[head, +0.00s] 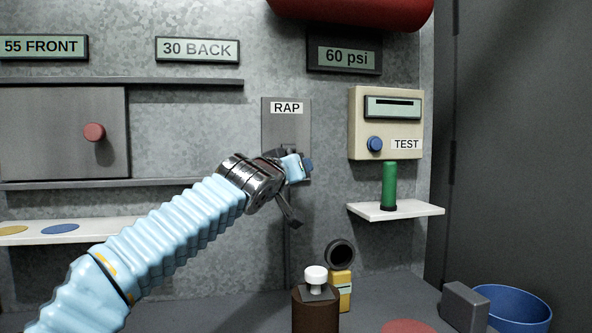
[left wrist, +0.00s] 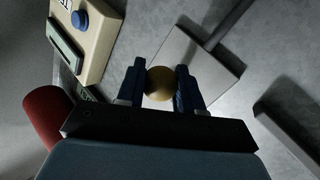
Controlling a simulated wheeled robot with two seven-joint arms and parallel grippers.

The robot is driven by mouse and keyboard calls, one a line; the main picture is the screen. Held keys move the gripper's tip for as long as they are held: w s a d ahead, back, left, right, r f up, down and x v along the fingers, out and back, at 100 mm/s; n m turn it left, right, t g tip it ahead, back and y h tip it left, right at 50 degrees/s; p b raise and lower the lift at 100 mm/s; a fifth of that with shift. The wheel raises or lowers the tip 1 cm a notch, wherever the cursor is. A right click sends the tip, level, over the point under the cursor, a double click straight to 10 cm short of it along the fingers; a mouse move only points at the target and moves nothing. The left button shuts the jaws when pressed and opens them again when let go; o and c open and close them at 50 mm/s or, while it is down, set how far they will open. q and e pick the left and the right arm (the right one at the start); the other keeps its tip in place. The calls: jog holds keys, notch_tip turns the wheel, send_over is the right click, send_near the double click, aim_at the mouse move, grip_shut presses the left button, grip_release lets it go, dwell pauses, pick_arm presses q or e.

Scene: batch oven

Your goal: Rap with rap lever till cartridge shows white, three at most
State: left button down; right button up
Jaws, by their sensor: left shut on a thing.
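The rap lever's plate (head: 286,125), labelled RAP, is on the back wall; it also shows behind my fingers in the left wrist view (left wrist: 207,62). A brass-coloured ball knob (left wrist: 160,83) sits between the two blue fingers of my left gripper (left wrist: 160,88), which is shut on it. In the head view my left gripper (head: 300,166) is at the lower part of the plate and hides the knob. Which object is the cartridge I cannot tell for sure; a green cylinder (head: 389,186) stands upright on a small shelf. No white shows on it. My right gripper is not in view.
A cream TEST box (head: 386,122) with a blue button hangs above the shelf (head: 420,209). A brown cylinder (head: 315,312) with a white knob, a yellow item (head: 343,292), a grey block (head: 465,306) and a blue bin (head: 512,308) stand below. A dark panel bounds the right.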

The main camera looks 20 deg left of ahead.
pick_arm(q)
jog(key=shift+s+d+r+n+g+p, duration=0.1)
jog(key=shift+s+r+n+g+p, duration=0.05)
jog(key=shift+r+n+g+p, duration=0.4)
jog(key=shift+s+d+r+n+g, duration=0.15)
jog(key=shift+r+n+g, duration=0.25)
jog(key=shift+g, duration=0.2)
jog(key=shift+s+r+n+g, duration=0.1)
jog(key=shift+r+n+g, duration=0.15)
jog(key=shift+r+g, duration=0.3)
jog(key=c, duration=0.7)
grip_release()
jog(key=shift+f, duration=0.1)
jog(key=b+v, duration=0.1)
jog(key=v, duration=1.2)
jog(key=shift+s+b, duration=0.35)
jog(key=shift+s, duration=0.05)
